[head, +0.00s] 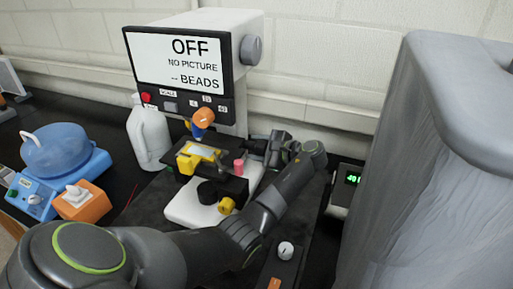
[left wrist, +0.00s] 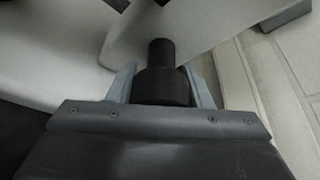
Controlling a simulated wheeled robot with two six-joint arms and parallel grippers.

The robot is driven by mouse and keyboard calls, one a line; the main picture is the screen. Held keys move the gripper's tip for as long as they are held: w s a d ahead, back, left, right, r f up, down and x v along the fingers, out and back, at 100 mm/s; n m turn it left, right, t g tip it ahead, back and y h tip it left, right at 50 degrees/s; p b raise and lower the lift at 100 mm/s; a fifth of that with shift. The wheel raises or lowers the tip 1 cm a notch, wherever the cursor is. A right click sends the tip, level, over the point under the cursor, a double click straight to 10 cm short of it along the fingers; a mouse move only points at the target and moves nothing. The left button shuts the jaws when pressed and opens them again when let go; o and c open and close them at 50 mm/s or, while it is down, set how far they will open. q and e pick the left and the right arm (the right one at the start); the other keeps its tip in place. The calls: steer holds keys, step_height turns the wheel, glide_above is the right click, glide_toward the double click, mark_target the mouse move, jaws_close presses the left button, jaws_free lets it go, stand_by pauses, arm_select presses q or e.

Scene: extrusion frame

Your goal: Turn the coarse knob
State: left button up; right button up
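The microscope has a white base (head: 185,212), a dark stage with a yellow-framed piece (head: 198,155) and a white display (head: 182,58) reading OFF, NO PICTURE and BEADS. My left gripper (head: 262,147) reaches to its right rear side in the head view. In the left wrist view a stepped black knob (left wrist: 162,85) sits between the fingers of my left gripper (left wrist: 161,88). The fingers appear closed on its wide part, with the narrower part beyond them. In the head view that knob is hidden behind the gripper. My right gripper is out of view.
A white bottle (head: 148,135), a blue device (head: 60,155) and an orange box (head: 83,200) stand left. A white dial (head: 285,249) is in front.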

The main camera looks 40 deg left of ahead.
arm_select(q)
steer(key=shift+c, duration=0.6)
steer(key=shift+n+y+b, duration=0.3)
steer(key=shift+n+b, duration=0.05)
steer(key=shift+n, duration=0.45)
steer(key=shift+t, duration=0.4)
steer(key=o, duration=1)
steer(key=shift+r, duration=0.1)
steer(key=shift+c, duration=0.2)
steer(key=shift+d, duration=0.1)
